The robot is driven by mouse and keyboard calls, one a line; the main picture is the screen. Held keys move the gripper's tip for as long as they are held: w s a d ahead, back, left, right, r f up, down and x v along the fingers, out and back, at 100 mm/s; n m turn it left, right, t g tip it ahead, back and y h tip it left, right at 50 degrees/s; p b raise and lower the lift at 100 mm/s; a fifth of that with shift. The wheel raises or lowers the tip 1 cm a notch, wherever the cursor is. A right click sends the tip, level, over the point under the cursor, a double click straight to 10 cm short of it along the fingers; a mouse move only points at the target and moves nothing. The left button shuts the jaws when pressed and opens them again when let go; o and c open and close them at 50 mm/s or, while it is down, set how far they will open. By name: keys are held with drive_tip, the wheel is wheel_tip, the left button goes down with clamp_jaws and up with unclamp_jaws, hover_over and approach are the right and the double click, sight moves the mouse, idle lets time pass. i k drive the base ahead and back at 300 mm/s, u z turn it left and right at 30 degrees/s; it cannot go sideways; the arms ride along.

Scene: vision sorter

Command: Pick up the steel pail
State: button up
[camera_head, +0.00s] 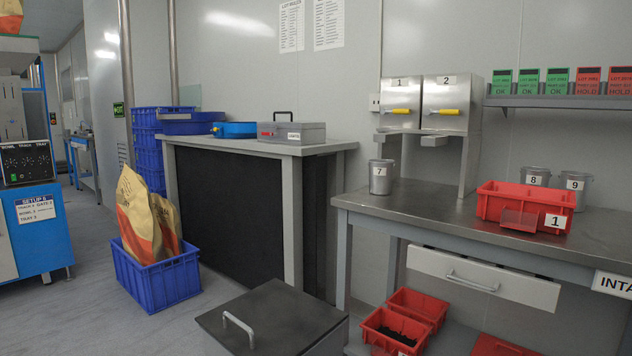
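Three steel pails stand upright on the metal-topped table at the right. The pail labelled 7 (381,177) stands alone near the table's left end, left of the two-door dispenser stand. The pail labelled 8 (535,177) and the pail labelled 9 (576,188) stand side by side at the back, partly hidden behind a red bin. The picture does not show which one the task means. My gripper is not in view.
A dark lidded box (275,318) stands in front on the floor. A blue crate (160,278) holds bags. Grey floor lies open at the left.

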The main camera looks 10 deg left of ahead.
sight(381, 171)
drive_tip(key=u, duration=1.9)
drive_tip(key=i, duration=4.75)
drive_tip(key=z, duration=4.25)
drive_tip(key=i, duration=1.6)
